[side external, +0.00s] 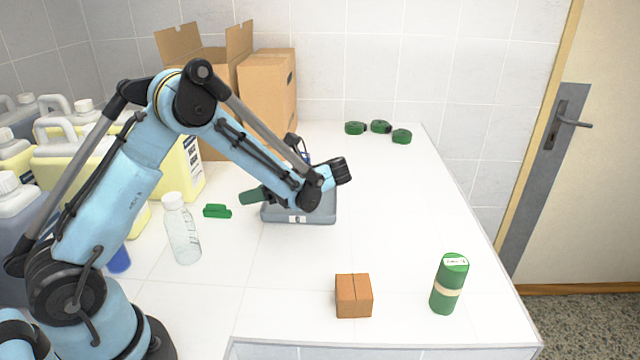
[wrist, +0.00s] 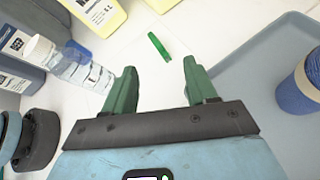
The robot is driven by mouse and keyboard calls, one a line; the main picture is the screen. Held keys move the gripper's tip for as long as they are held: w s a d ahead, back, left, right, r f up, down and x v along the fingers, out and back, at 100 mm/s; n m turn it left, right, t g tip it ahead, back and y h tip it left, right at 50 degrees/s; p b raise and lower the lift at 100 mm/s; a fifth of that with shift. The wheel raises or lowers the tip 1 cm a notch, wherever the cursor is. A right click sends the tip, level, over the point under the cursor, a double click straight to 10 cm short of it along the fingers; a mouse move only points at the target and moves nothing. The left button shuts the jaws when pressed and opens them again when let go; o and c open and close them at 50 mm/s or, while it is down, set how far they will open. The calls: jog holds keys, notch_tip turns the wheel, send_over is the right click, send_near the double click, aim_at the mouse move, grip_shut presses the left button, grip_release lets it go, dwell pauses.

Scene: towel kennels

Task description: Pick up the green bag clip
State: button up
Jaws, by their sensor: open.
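The green bag clip (side external: 217,211) lies flat on the white counter, between the clear bottle and the grey tray. In the wrist view the clip (wrist: 159,46) is a thin green bar beyond my fingertips, roughly centred between them. My gripper (side external: 246,197) has green fingers and is held over the left edge of the tray, to the right of the clip in the side view. In the wrist view the fingers (wrist: 159,68) are spread apart with nothing between them.
A clear bottle (side external: 182,235) stands close left of the clip. The grey tray (side external: 325,216) holds a blue spool (wrist: 312,80). Yellow jugs (side external: 190,165) and cardboard boxes (side external: 268,90) stand behind. A brown block (side external: 353,297) and green cylinder (side external: 449,285) stand at front right.

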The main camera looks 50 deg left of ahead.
aim_at(219, 205)
jog(key=x, duration=0.6)
jog(key=shift+s+a+f, duration=0.15)
jog(key=shift+a, duration=0.15)
jog(key=shift+s+x, duration=0.2)
jog(key=shift+x, duration=1.15)
jog(key=shift+s+x, duration=0.15)
jog(key=shift+x, duration=1.2)
jog(key=shift+d, duration=0.15)
grip_shut()
